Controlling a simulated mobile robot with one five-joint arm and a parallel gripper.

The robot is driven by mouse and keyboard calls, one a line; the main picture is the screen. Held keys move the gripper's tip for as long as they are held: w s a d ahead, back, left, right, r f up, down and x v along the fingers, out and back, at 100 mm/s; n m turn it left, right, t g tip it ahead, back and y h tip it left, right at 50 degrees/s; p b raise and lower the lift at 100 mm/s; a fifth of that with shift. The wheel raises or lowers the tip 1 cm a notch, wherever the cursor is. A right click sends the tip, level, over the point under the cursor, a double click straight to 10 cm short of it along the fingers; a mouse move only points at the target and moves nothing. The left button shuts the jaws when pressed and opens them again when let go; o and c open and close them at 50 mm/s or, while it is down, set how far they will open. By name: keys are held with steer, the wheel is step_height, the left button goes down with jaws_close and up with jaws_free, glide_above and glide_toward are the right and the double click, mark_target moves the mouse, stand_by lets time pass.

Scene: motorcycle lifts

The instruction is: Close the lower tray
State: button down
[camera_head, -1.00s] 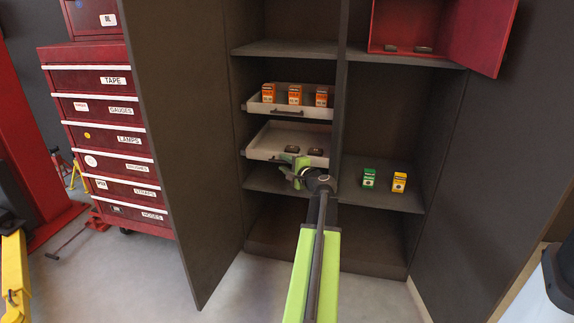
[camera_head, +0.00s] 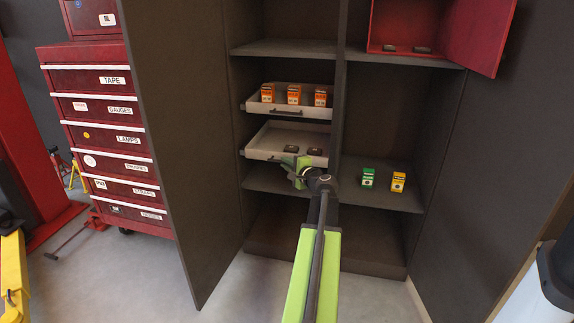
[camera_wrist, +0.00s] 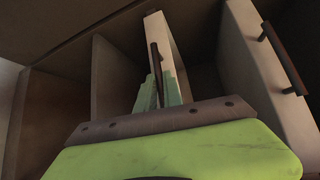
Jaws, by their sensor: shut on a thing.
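The lower tray (camera_head: 262,154) is a pale, shallow drawer in the left half of the dark cabinet. It stands pulled out, with two small dark items (camera_head: 291,149) inside. My gripper (camera_head: 297,168) is at the right part of the tray's front. In the wrist view, the green fingers of my gripper (camera_wrist: 158,92) are shut around the dark handle (camera_wrist: 154,62) on the lower tray's pale front (camera_wrist: 167,40). In the head view my gripper and arm hide this handle and the tray's front right corner.
The upper tray (camera_head: 257,107), holding orange boxes (camera_head: 293,95), is just above and also pulled out. Its handle (camera_wrist: 283,60) shows in the wrist view. Green (camera_head: 368,177) and yellow (camera_head: 398,181) boxes stand on the right shelf. The left cabinet door (camera_head: 180,150) stands open.

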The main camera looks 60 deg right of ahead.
mark_target(292, 157)
steer(key=shift+s+d, duration=0.25)
stand_by(0.4)
steer(key=d, duration=0.2)
steer(key=w+d, duration=0.1)
steer(key=d, duration=0.1)
steer(key=shift+w+d, duration=0.2)
steer(key=shift+d, duration=0.1)
steer(key=c, duration=1.5)
jaws_free()
steer(key=shift+w+a, duration=0.1)
steer(key=shift+a, duration=0.1)
steer(key=shift+a, duration=0.1)
steer(key=p+v, duration=0.2)
steer(key=v, duration=1.5)
